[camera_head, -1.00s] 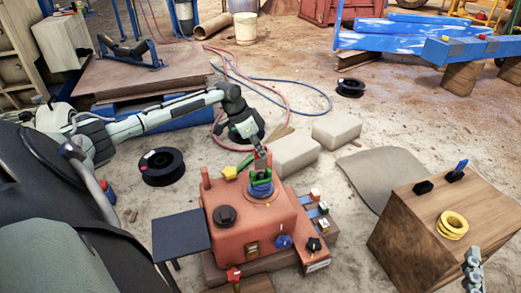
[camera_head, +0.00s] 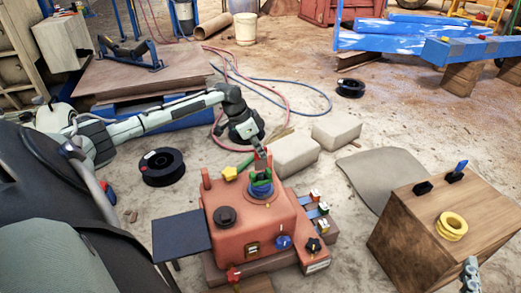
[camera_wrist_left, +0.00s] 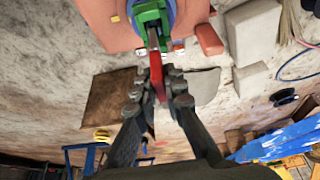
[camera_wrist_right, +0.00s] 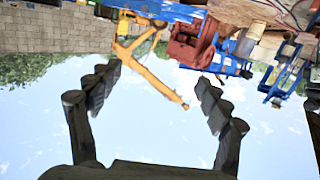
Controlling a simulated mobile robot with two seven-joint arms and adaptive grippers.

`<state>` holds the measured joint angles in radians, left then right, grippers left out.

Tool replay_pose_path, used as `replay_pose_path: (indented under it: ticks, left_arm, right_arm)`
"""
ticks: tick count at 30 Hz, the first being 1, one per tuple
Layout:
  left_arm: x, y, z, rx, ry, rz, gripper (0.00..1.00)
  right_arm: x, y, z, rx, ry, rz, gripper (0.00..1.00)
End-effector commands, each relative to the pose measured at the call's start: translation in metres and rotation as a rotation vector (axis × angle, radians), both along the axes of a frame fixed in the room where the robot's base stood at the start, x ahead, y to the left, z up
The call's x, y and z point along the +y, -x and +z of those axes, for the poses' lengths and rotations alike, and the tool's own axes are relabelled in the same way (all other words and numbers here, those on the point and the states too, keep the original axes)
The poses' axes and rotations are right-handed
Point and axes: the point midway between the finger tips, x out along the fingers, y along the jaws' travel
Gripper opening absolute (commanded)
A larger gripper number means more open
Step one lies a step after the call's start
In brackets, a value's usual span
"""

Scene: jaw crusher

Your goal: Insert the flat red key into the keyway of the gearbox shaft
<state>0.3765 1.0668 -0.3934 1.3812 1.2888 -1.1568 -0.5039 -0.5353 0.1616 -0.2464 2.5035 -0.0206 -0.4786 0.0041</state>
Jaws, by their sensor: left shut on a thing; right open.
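The flat red key (camera_wrist_left: 157,85) shows in the left wrist view between the fingertips of my left gripper (camera_wrist_left: 157,77), which is shut on it. In the head view my left gripper (camera_head: 263,163) points down just above the gearbox shaft, and the key cannot be made out. The green shaft part (camera_wrist_left: 152,14) has a dark slot facing the gripper, and a blue ring (camera_head: 262,190) surrounds its base on the red gearbox (camera_head: 226,239). The key's far end is close to the slot; contact cannot be told. My right gripper (camera_wrist_right: 157,78) is open and empty.
A wooden crate (camera_head: 420,245) at right carries a yellow ring stack (camera_head: 452,224) and small black pieces. A dark side table (camera_head: 181,235) adjoins the gearbox. Pale blocks (camera_head: 295,155) lie behind it. A black spool (camera_head: 162,167) lies on the ground at left.

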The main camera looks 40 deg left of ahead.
Motion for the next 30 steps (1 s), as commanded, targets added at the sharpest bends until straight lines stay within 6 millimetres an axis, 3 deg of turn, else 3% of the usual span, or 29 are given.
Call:
replay_pose_path:
  ticks: [30]
  left_arm:
    - [0.000, 0.000, 0.001, -0.001, 0.001, 0.001, 0.00]
  right_arm:
    - [-0.015, 0.003, -0.029, 0.130, 0.059, -0.029, 0.78]
